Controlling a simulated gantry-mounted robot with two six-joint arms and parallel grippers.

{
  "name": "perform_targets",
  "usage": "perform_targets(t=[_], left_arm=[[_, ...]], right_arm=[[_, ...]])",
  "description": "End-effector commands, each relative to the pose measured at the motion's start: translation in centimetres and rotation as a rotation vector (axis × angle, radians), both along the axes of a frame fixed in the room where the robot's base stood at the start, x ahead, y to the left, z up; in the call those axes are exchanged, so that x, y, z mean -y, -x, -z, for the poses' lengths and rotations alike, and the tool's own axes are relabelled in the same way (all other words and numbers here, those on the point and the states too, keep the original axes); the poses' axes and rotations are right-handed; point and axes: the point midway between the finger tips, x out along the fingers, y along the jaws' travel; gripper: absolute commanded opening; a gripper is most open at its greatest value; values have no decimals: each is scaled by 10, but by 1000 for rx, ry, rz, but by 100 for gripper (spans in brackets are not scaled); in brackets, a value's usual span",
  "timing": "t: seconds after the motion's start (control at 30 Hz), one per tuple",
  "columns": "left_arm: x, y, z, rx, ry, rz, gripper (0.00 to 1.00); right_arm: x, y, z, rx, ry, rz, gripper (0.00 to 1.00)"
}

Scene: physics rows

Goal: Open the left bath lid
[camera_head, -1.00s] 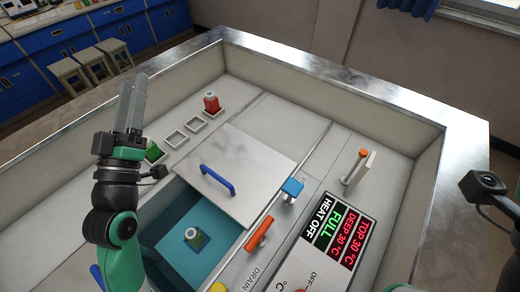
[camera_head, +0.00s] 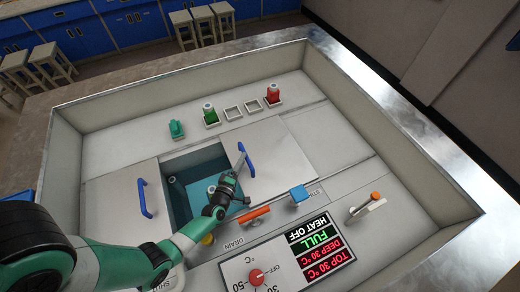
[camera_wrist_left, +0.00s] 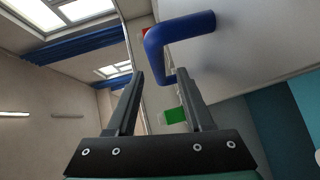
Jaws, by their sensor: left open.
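The bath (camera_head: 180,200) is a teal-lined opening between two pale lids. The left lid (camera_head: 110,210) has a blue handle (camera_head: 145,198) and lies left of the opening. The right lid (camera_head: 295,145) lies right of it with its own blue handle (camera_head: 249,163). My left gripper (camera_head: 241,150) reaches over the opening, with its fingertips close to the right lid's handle. In the left wrist view its two fingers (camera_wrist_left: 160,78) are open and empty, and that blue handle (camera_wrist_left: 180,28) shows just beyond the tips. Whether they touch is unclear. My right gripper is out of view.
Bottles with green (camera_head: 210,117) and red (camera_head: 273,95) contents stand in holders behind the lids. An orange drain lever (camera_head: 254,215), a blue-topped lever (camera_head: 299,195) and a display panel (camera_head: 320,245) lie in front.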

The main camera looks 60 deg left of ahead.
Motion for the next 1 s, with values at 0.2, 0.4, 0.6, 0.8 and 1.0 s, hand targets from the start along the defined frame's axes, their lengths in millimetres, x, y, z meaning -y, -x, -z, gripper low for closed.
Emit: perform_targets(t=[0.2, 0.4, 0.6, 0.8, 1.0], left_arm=[[-9, -11, 4, 2, -2, -1, 52], [-33, -39, 9, 3, -4, 1, 52], [-47, -56, 10, 1, -3, 2, 52], [-48, -58, 9, 0, -2, 3, 52], [-48, -58, 9, 0, -2, 3, 29]], right_arm=[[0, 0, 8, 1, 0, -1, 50], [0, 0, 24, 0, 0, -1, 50], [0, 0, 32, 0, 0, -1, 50], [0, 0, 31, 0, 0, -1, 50], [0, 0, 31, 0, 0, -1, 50]])
